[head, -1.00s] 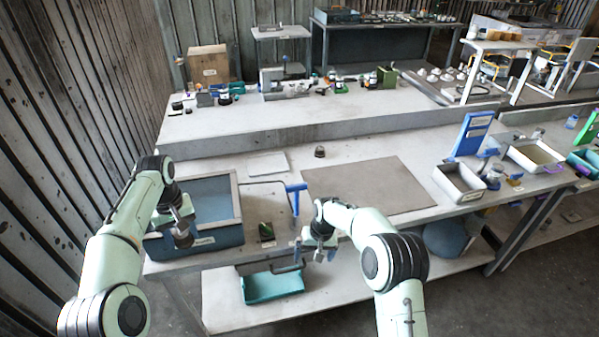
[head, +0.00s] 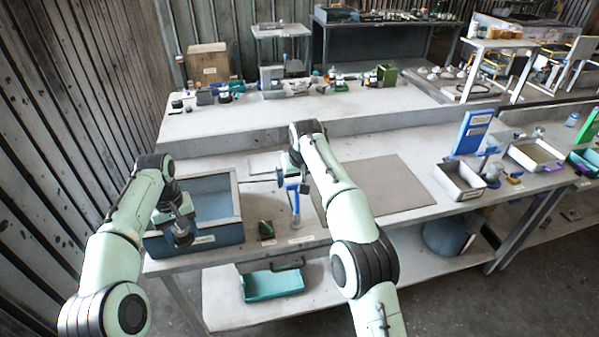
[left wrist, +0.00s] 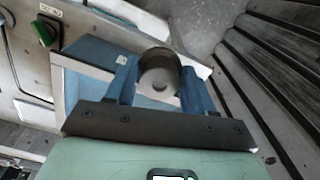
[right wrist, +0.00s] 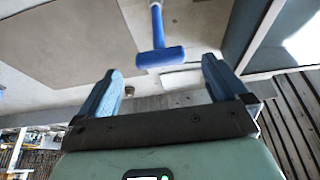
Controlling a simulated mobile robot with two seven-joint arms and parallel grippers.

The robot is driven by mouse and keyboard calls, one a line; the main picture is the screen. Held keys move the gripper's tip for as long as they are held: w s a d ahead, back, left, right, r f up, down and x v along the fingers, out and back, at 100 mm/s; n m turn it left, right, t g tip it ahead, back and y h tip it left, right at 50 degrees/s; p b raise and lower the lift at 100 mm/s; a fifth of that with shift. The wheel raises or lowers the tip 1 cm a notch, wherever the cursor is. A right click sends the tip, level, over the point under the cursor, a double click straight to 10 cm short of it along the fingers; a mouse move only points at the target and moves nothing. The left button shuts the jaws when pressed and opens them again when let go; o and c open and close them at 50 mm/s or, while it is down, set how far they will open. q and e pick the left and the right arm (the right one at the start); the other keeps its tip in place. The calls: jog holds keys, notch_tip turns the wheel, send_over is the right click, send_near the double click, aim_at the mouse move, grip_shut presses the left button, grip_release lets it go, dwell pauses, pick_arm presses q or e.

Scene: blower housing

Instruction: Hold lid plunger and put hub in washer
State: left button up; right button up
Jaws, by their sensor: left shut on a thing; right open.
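My left gripper (head: 182,226) is shut on a grey, round hub (left wrist: 158,78) with a hole in its end. In the head view, the hub appears against the front part of the washer (head: 237,199), a blue tub with a grey rim. Its exact height over the tub is unclear. A blue T-shaped handle (head: 295,203), apparently the lid plunger, stands upright on the bench right of the washer. It also shows in the right wrist view (right wrist: 160,57). My right gripper (right wrist: 162,92) is open and empty, apart from the handle. The head view partly hides its fingers.
A green-topped switch (head: 266,230) sits between the washer and the handle. A flat brown mat (head: 385,190) lies clear to the right. A teal bin (head: 271,286) is on the lower shelf.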

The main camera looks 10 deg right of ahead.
aim_at(296, 190)
jog(key=x, duration=0.8)
jog(key=c, duration=1)
jog(key=shift+f, duration=0.1)
